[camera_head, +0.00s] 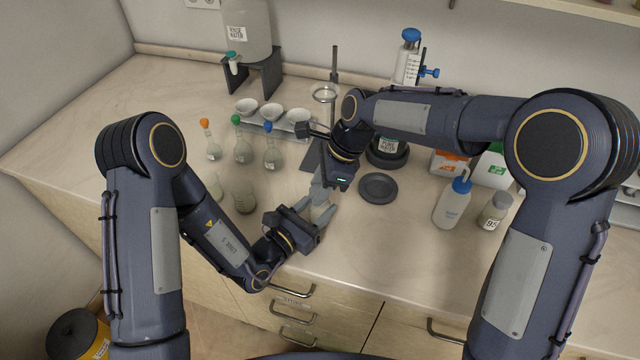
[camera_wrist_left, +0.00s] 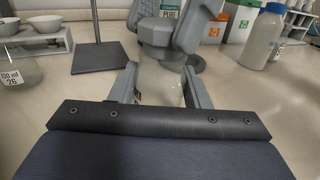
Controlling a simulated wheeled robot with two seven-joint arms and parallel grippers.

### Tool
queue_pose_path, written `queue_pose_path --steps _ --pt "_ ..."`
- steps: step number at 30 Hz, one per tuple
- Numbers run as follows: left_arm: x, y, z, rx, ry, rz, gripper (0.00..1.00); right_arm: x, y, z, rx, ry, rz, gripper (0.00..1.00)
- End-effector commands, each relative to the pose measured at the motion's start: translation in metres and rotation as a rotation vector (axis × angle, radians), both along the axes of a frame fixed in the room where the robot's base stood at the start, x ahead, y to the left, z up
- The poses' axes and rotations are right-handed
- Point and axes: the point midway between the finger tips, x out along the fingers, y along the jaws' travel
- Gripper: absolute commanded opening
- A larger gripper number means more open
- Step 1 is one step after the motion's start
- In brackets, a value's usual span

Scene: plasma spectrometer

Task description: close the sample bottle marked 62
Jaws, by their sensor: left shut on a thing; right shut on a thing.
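A small clear bottle (camera_head: 319,211) stands at the front of the bench, partly hidden by my grippers; no number on it can be read. My left gripper (camera_head: 318,214) is shut around its body from the front. Its fingers also show in the left wrist view (camera_wrist_left: 165,90), with the pale glassy body between them. The right gripper also shows above the bottle in the left wrist view (camera_wrist_left: 165,45).
A bottle marked 95 (camera_head: 495,212) and a blue-capped wash bottle (camera_head: 453,203) stand to the right. A dark round dish (camera_head: 378,188) lies close by on the right. Several flasks (camera_head: 243,150) stand to the left, bowls (camera_head: 272,113) behind. The bench's front edge is near.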

Motion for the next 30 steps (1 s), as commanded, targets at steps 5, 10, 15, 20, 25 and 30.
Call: queue_pose_path --steps 5,10,15,20,25,30 --pt "0.000 0.000 0.000 0.000 0.000 0.000 0.02 0.000 0.000 -0.004 0.000 0.001 0.000 0.13" --pt "0.000 0.000 0.000 0.000 0.000 0.000 0.02 0.000 0.000 -0.008 0.000 0.000 0.000 0.13" --pt "0.000 0.000 0.000 0.000 0.000 0.000 0.02 0.000 0.000 -0.011 -0.001 0.001 -0.001 0.13" --pt "0.000 0.000 0.000 -0.001 -0.001 0.000 0.02 0.000 -0.001 -0.014 -0.002 0.001 -0.001 0.40" --pt "0.000 0.000 0.000 -0.001 -0.001 -0.001 0.02 0.000 0.000 -0.014 -0.001 0.001 -0.001 0.62" --pt "0.000 0.000 0.000 -0.001 -0.001 0.000 0.02 0.000 0.000 -0.013 -0.001 0.000 0.000 0.63"
